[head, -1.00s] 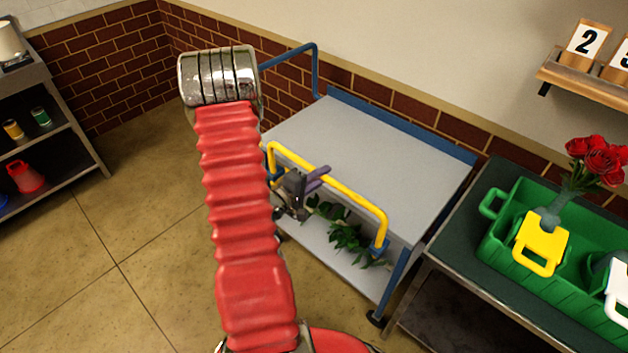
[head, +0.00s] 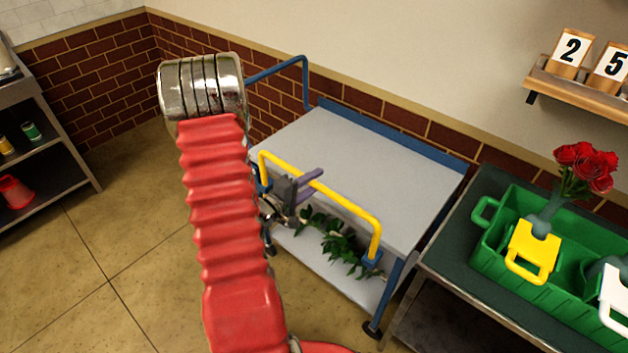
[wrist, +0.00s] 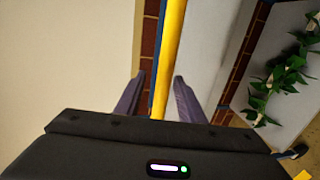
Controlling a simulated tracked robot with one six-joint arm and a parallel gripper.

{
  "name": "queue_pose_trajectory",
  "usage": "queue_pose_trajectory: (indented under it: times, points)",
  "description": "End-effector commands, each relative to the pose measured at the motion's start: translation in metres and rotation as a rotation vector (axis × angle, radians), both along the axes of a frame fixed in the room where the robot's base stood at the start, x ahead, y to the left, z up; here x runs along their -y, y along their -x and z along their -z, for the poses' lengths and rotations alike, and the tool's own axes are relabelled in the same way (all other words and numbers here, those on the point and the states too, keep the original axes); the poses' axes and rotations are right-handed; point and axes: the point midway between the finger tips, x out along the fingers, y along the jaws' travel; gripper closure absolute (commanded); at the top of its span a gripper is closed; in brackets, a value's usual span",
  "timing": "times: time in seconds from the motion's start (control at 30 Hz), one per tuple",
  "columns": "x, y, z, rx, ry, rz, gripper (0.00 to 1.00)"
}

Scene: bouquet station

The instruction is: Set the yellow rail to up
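The yellow rail (head: 335,195) runs along the near long side of a grey-topped cart. Its ends meet blue brackets, and its bar shows above them in the head view; its exact tilt is hard to judge. My gripper (head: 312,180) is at the rail's left part, its purple fingers reaching across the bar. In the wrist view the rail (wrist: 170,50) passes between the two fingers of my gripper (wrist: 158,95), with gaps on both sides. The gripper is open. My red arm hides part of the cart's left end.
The cart top (head: 350,150) is bare. Green leaves (head: 340,242) lie on its lower shelf. A blue handle (head: 285,68) rises at its far left end. A table with a green crate (head: 480,250) stands close on the right. Floor is free at the left.

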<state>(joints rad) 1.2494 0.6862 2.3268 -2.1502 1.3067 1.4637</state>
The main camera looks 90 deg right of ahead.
Motion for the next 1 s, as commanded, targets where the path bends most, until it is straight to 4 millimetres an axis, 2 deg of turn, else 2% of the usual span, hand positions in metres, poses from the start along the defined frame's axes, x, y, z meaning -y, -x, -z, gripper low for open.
queue_pose_trajectory:
  times: [0.37,1.0]
  points:
    - [-0.012,-0.009,-0.001,0.001,-0.004,-0.002,0.64]
    - [-0.075,-0.057,-0.017,0.000,-0.001,-0.002,0.64]
